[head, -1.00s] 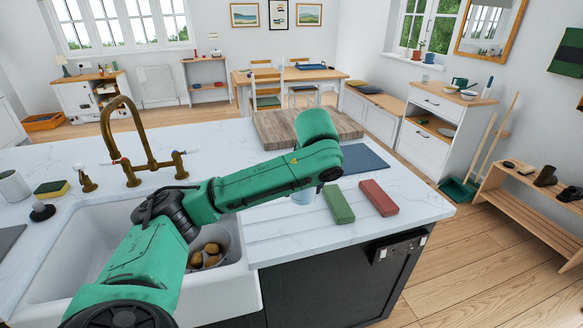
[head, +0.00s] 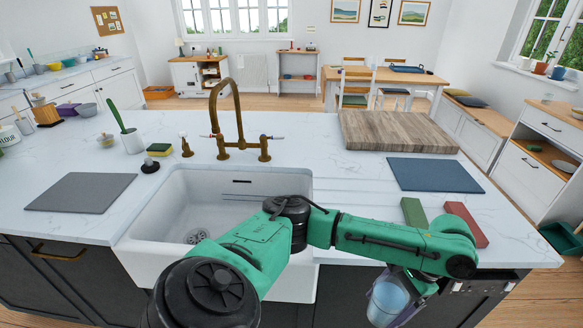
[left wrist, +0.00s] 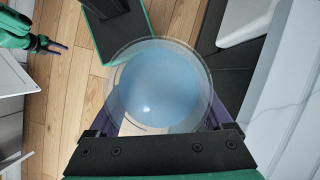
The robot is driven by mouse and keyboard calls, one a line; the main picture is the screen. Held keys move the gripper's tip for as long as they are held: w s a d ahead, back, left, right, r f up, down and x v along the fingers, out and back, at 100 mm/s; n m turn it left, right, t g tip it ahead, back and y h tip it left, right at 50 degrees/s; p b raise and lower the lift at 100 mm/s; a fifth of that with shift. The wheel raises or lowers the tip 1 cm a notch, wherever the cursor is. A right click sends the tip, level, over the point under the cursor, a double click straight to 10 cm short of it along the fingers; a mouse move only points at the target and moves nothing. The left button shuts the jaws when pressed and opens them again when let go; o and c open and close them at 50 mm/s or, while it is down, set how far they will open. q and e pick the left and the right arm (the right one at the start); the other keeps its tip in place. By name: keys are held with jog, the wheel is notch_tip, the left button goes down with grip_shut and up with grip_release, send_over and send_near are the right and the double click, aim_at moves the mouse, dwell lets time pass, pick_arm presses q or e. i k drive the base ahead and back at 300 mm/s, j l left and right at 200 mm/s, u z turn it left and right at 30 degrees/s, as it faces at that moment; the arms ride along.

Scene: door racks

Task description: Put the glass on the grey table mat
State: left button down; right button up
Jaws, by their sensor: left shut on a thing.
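The glass (head: 388,300) is clear with a pale blue tint. It hangs in my left gripper (head: 400,292) in front of the counter's front edge, below the worktop level. In the left wrist view the glass (left wrist: 160,85) sits between the two fingers of my left gripper (left wrist: 162,118), with its round rim facing the camera. The grey table mat (head: 82,192) lies flat and bare on the counter left of the sink, far from the glass. My right gripper (left wrist: 55,46) shows small at the left wrist view's upper left, over the floor; its opening is unclear.
The white sink (head: 185,215) with a brass tap (head: 238,140) lies between the grey mat and my left gripper. A blue mat (head: 433,174), a green block (head: 413,213), a red block (head: 466,224) and a wooden board (head: 395,132) are on the right. A sponge (head: 159,149) stands behind the sink.

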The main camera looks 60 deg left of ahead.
aim_at(100, 191)
jog(key=k+j+u, duration=0.1)
jog(key=u, duration=0.25)
jog(key=k+j+u, duration=0.1)
jog(key=u, duration=0.3)
jog(key=k+j+u, duration=0.1)
jog(key=j, duration=0.3)
jog(key=k+j+u, duration=0.1)
jog(key=j, duration=0.35)
jog(key=k+j+u, duration=0.15)
jog(key=j, duration=0.3)
jog(key=k+j+u, duration=0.1)
jog(key=j, duration=0.35)
